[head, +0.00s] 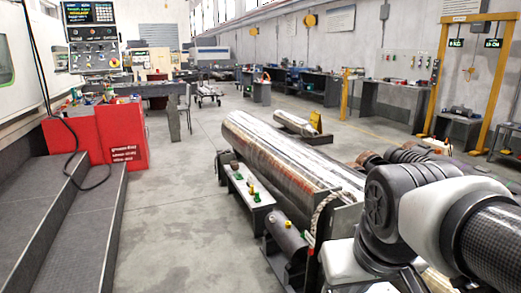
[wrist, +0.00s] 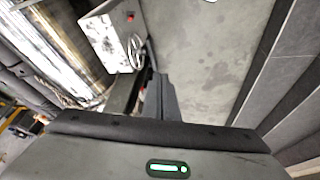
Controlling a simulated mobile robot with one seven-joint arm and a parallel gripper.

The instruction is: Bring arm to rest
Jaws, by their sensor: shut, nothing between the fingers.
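My arm (head: 420,220) reaches in from the lower right of the head view, bent at a dark joint. My gripper (wrist: 158,80) shows in the wrist view with its dark fingers together and nothing between them. Its grey body with a green light fills the bottom of that view. The gripper cannot be made out in the head view. What looks like the same metal shows at the upper left of the wrist view (wrist: 60,35).
A low bench with small coloured items (head: 248,195) and a dark cylinder (head: 287,238) stand beside the barrel. Dark steps (head: 75,225) and a red cabinet (head: 125,140) are at left. Yellow frames (head: 495,75) stand at the far right. The grey floor between steps and barrel is clear.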

